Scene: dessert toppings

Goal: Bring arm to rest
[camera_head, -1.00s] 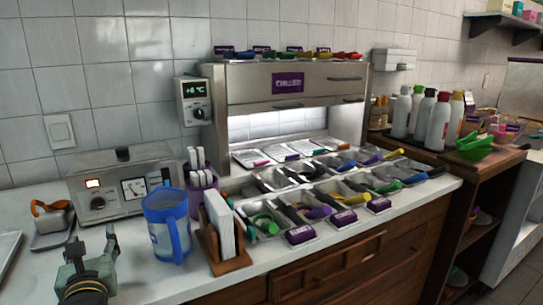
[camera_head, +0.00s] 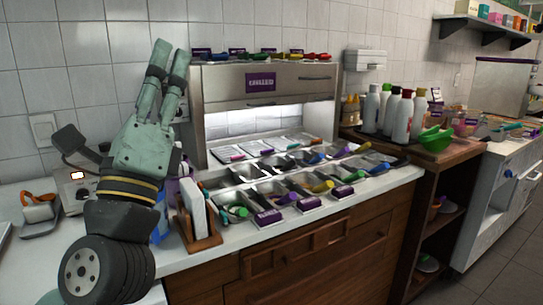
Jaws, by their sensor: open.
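My gripper (camera_head: 166,75) is raised at the left of the view, pointing up, with its two fingers apart and nothing between them. It stands in front of the white counter and the tiled wall. It hides most of the blue pitcher, much of the metal appliance (camera_head: 77,190) and the temperature display. A small part of the blue pitcher (camera_head: 157,232) shows beside my wrist.
A chilled topping station (camera_head: 262,105) with several scoop trays fills the counter's middle. A wooden napkin holder (camera_head: 203,240) stands close right of my arm.

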